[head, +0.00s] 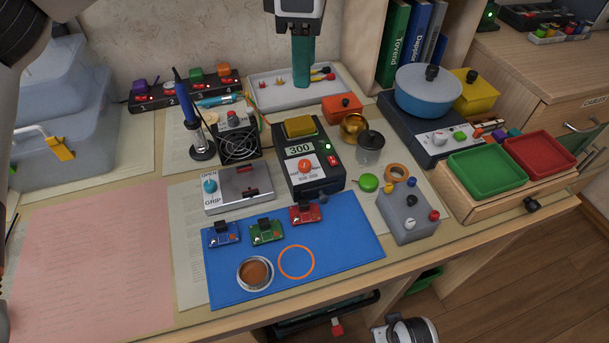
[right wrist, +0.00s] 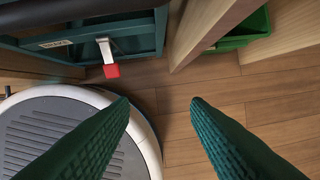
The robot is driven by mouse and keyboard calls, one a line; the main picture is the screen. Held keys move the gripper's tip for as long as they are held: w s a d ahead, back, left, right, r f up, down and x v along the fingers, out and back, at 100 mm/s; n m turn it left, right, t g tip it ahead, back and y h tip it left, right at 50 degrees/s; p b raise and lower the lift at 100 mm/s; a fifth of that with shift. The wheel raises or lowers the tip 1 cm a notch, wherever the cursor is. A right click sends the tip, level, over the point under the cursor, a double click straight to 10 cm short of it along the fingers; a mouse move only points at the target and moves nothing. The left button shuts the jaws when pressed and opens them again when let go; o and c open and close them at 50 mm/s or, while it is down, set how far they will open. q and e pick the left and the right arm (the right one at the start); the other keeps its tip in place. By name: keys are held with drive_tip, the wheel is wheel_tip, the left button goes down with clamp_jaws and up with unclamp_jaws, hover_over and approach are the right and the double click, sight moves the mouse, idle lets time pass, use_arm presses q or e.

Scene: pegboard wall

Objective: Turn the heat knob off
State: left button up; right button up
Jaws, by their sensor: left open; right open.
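A black heater unit (head: 316,187) stands mid-table, with a display reading 300. An orange-red round knob (head: 305,166) sits on a white plate on its front, with a green light and a red switch beside it. Which way the knob is turned is too small to tell. My left gripper (head: 302,84) hangs fingers down at the top middle, behind and above the unit, apart from the knob. It is open, seen edge-on, with nothing visible in it. My right gripper (right wrist: 158,104) is open and empty in the right wrist view, low over the floor.
A blue mat (head: 340,234) with small boards lies in front of the unit. A soldering iron (head: 190,115) and fan box (head: 240,145) stand left. A stove (head: 415,130) with a blue pot (head: 428,95) and its own knobs stands right.

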use_arm(q)
drive_tip(key=b, duration=0.3)
hover_over(304, 163)
wheel_tip(304, 163, down, 6)
drive_tip(key=r, duration=0.1)
wheel_tip(304, 163, down, 14)
drive_tip(key=b, duration=0.5)
drive_tip(key=shift+r, duration=0.25)
drive_tip(key=shift+f, duration=0.55)
use_arm(e)
wheel_tip(304, 163, up, 10)
drive_tip(key=t, duration=0.1)
drive_tip(key=shift+s, duration=0.15)
drive_tip(key=shift+d, duration=0.1)
use_arm(q)
clamp_jaws()
use_arm(e)
drive_tip(key=shift+f, duration=0.1)
